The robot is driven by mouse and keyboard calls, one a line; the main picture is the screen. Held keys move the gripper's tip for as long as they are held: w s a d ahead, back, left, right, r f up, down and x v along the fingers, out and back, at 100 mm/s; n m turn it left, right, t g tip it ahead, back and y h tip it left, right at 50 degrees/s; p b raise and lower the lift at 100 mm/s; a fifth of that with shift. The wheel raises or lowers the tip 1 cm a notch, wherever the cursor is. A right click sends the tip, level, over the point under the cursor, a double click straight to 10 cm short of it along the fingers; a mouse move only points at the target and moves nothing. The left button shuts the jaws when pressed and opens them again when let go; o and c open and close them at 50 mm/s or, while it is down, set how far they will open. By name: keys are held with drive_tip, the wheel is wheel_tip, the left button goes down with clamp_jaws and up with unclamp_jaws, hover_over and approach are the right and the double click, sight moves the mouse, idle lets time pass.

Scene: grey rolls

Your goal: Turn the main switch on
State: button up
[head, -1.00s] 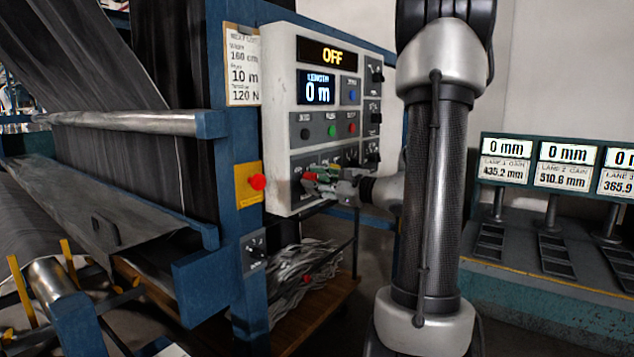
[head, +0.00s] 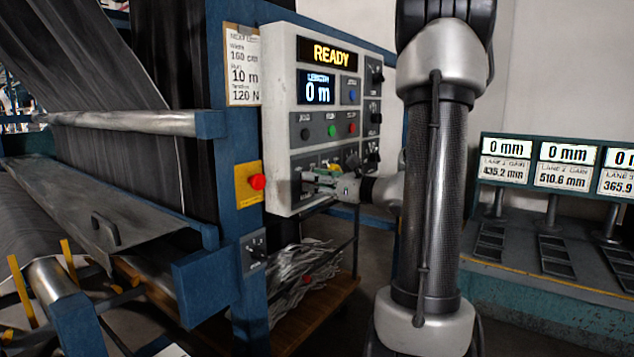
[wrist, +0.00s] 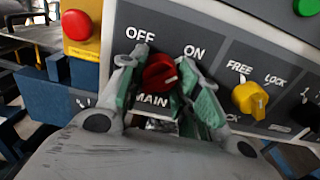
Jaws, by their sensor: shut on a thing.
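The main switch (wrist: 160,72) is a red rotary knob on the control panel's lower strip, between the OFF and ON labels, with MAIN printed below it. In the wrist view its pointer end tilts toward ON. My gripper (wrist: 163,85) is shut on it, one green-padded finger on each side. In the head view my gripper (head: 312,180) reaches in from the right to the lower left of the white control panel (head: 281,120), and hides the switch there. The panel's top display (head: 330,53) reads READY.
A red emergency button (head: 257,181) on a yellow plate is left of the panel. A yellow FREE/LOCK knob (wrist: 250,98) sits close to the right of my gripper. A wooden cart (head: 310,315) with grey strips stands below. Lane displays (head: 567,153) stand at the right.

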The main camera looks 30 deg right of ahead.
drive_tip(key=shift+f, duration=0.1)
idle(0.3)
drive_tip(key=o, duration=1)
drive_tip(key=shift+o, duration=0.2)
drive_tip(key=v, duration=1.2)
drive_tip(key=shift+d, duration=0.1)
